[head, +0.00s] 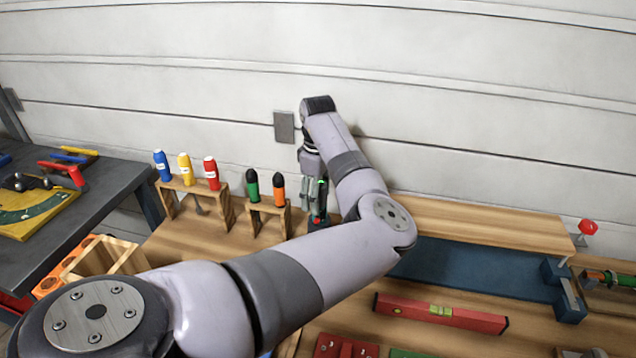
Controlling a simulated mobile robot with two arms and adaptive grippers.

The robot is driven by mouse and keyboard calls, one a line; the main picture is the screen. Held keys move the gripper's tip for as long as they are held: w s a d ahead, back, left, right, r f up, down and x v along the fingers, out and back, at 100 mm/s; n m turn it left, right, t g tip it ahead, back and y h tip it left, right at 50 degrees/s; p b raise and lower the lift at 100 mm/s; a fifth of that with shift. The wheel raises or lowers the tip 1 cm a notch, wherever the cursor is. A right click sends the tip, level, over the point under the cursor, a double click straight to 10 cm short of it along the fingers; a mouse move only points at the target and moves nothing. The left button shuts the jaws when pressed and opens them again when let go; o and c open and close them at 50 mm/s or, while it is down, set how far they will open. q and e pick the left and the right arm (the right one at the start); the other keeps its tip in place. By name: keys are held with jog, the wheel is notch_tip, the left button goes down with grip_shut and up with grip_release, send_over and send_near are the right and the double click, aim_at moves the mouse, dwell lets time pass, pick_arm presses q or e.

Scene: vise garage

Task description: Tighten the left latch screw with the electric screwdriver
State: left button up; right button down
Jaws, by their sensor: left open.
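My left gripper (312,208) points down at the back of the wooden bench, just right of the small screwdriver stand. It is open; its fingers are small and partly mixed with dark and green parts around them. I cannot tell whether a dark upright tool there is the electric screwdriver, or whether the fingers touch it. The left latch screw cannot be made out. My right gripper is out of view.
A red level (441,313) lies in front of a blue vise-like piece (470,268). A red button (587,227) stands at right. A dark table (105,195) is at left.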

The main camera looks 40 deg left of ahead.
pick_arm(q)
jog(key=shift+f, duration=0.1)
jog(key=shift+c, duration=0.2)
grip_shut()
jog(key=c, duration=0.6)
grip_release()
jog(key=c, duration=0.6)
notch_tip(320, 180, up, 15)
jog(key=p, duration=1.6)
jog(key=shift+c, duration=0.2)
